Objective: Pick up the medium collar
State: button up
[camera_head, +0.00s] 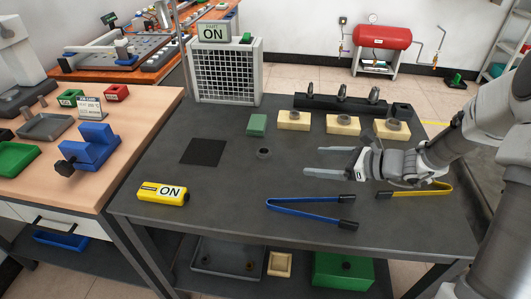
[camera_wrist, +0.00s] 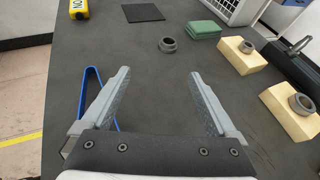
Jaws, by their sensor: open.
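Several grey metal collars are in view, and I cannot tell for certain which is the medium one. One collar (camera_head: 263,153) stands alone on the dark bench; it also shows in the wrist view (camera_wrist: 167,45). Others sit on pale blocks: a left collar (camera_head: 294,114), a middle collar (camera_head: 344,120) and a right collar (camera_head: 393,124). In the wrist view two of these show, one farther (camera_wrist: 247,47) and one nearer (camera_wrist: 302,103). My gripper (camera_head: 314,161) is open and empty above the bench, right of the lone collar. Its fingers (camera_wrist: 159,74) point toward that collar's side.
Blue tongs (camera_head: 300,212) and yellow tongs (camera_head: 425,190) lie on the bench (camera_head: 220,225). A yellow ON box (camera_head: 163,193) is front left; a grilled heater (camera_head: 226,72) stands behind.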

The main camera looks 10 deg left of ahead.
jog(key=shift+w+f+m, duration=0.3)
jog(key=shift+f+m, duration=0.1)
jog(key=shift+w+a+f, duration=0.15)
jog(key=shift+f, duration=0.05)
jog(key=b, duration=0.2)
send_near(269, 153)
jog(key=a+f, duration=0.2)
jog(key=a, duration=0.1)
jog(key=shift+w+a, duration=0.1)
jog(key=shift+w+x, duration=0.25)
jog(key=shift+x, duration=1.2)
jog(key=shift+w+x, duration=0.25)
jog(key=shift+x, duration=1.2)
jog(key=shift+r, duration=0.2)
jog(key=shift+c, duration=0.3)
grip_shut()
